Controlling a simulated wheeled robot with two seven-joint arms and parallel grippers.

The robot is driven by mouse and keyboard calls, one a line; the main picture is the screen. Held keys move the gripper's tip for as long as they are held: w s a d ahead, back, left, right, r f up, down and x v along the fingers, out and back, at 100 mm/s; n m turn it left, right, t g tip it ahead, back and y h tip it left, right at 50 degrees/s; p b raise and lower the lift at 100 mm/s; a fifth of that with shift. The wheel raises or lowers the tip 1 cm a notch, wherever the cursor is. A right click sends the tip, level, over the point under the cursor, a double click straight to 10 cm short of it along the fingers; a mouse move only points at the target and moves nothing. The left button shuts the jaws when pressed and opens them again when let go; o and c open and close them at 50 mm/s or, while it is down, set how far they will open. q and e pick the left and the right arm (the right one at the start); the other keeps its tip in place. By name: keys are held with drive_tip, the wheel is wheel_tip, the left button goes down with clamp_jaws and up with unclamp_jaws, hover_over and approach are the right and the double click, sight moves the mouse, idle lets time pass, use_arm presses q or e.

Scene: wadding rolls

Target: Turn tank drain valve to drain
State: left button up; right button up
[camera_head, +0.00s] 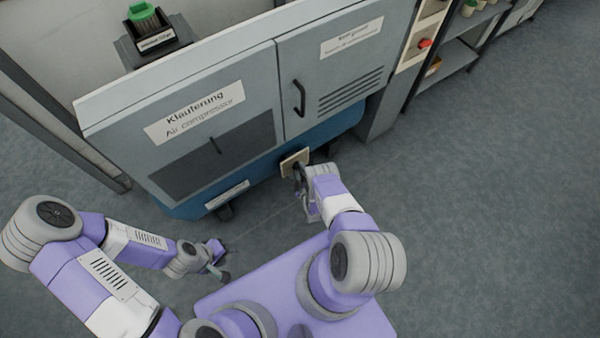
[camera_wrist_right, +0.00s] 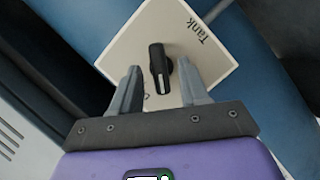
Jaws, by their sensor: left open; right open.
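The tank drain valve is a black handle (camera_wrist_right: 160,68) on a cream plate (camera_wrist_right: 212,62) printed "Tank", in the right wrist view. In the head view the plate (camera_head: 288,162) is low on the front of the air compressor cabinet (camera_head: 270,145). My right gripper (camera_wrist_right: 158,88) is open, with its two fingers on either side of the handle's lower end and gaps visible on both sides. Whether the fingers reach around the handle in depth I cannot tell. My left gripper (camera_head: 221,262) is open and empty, low over the floor at the left, away from the cabinet.
The cabinet has a black door handle (camera_head: 299,98) and vents above the plate. A green-topped container (camera_head: 143,17) sits at the back left. Shelves (camera_head: 455,60) stand at the right. The floor (camera_head: 480,210) at the right is clear.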

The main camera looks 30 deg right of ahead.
drive_tip(key=shift+w, duration=0.1)
clamp_jaws()
idle(0.4)
drive_tip(key=shift+d+r+m+g+y, duration=0.15)
drive_tip(key=shift+m+g+y, duration=0.1)
drive_tip(key=shift+m+y, duration=0.8)
drive_tip(key=shift+d+f+m+g+y, duration=0.1)
drive_tip(key=shift+m+g+y, duration=0.35)
drive_tip(key=shift+m, duration=1.05)
drive_tip(key=shift+d+r+m+g+y, duration=0.1)
drive_tip(key=shift+d+m+y, duration=0.05)
drive_tip(key=shift+m+y, duration=0.95)
drive_tip(key=shift+m, duration=0.25)
